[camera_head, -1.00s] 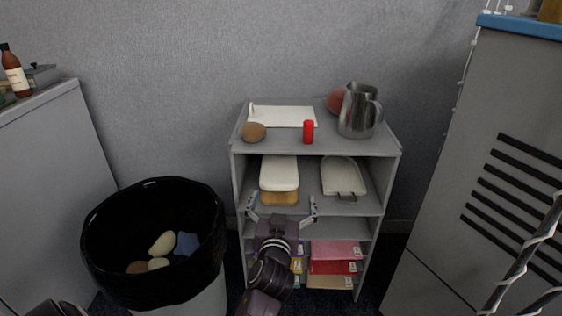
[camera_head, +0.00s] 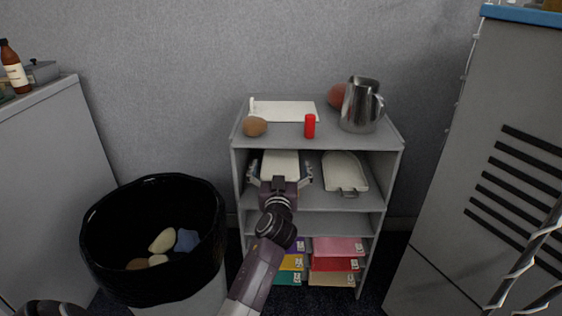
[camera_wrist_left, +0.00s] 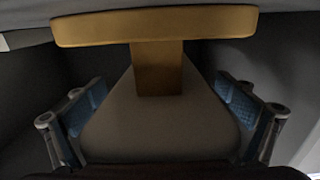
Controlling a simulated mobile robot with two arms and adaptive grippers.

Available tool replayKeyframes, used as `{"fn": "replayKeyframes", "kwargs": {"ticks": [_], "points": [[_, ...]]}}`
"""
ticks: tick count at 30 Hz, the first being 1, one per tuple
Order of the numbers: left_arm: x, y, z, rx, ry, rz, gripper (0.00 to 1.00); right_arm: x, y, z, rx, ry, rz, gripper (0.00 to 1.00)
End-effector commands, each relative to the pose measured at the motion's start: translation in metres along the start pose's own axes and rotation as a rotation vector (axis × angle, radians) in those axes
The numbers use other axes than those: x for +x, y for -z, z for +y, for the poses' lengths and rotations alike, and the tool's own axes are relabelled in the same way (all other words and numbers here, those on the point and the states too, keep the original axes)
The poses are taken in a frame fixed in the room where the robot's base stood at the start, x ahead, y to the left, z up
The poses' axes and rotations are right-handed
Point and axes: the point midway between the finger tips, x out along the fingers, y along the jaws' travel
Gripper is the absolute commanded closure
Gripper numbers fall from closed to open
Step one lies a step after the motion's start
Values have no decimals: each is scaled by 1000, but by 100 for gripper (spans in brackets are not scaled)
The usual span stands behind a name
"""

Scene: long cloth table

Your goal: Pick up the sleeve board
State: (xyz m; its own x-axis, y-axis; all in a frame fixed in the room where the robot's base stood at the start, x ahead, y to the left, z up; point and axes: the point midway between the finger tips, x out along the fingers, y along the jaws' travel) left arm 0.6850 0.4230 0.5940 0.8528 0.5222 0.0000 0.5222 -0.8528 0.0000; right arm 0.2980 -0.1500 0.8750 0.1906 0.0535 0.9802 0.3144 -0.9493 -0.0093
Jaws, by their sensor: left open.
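The sleeve board (camera_head: 281,161), with a pale padded top, lies on the left of the shelf unit's upper compartment. In the left wrist view its grey-looking padded surface (camera_wrist_left: 160,125) and its tan wooden post and crossbar (camera_wrist_left: 155,27) fill the middle. My left gripper (camera_head: 280,170) is open at the front of that compartment, one finger on each side of the board. In the wrist view gaps show between the blue finger pads and the board. The gripper body hides the board's near end in the head view.
The grey shelf unit (camera_head: 392,170) also holds a pale scoop-like tray (camera_head: 345,170) beside the board. On top are a metal pitcher (camera_head: 360,105), a red cylinder (camera_head: 310,126) and a brown lump (camera_head: 255,126). Folders fill the lowest level. A black-lined bin (camera_head: 105,225) stands left.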

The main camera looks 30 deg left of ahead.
Motion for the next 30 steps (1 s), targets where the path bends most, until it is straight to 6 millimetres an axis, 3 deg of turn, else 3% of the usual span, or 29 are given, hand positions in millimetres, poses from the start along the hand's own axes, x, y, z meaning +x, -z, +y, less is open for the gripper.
{"fn": "replayKeyframes", "kwargs": {"ticks": [5, 24, 30], "points": [[0, 0, 0, 0, 0, -1, 2, -1, -1, 0, -1, -2, -5, 60], [0, 5, 1, -1, -2, 9, 71, -2, -1, 2, -4, -6, -13, 60], [0, 4, 1, -1, -2, 8, 71, 2, 1, 2, -6, -4, 3, 60]]}}
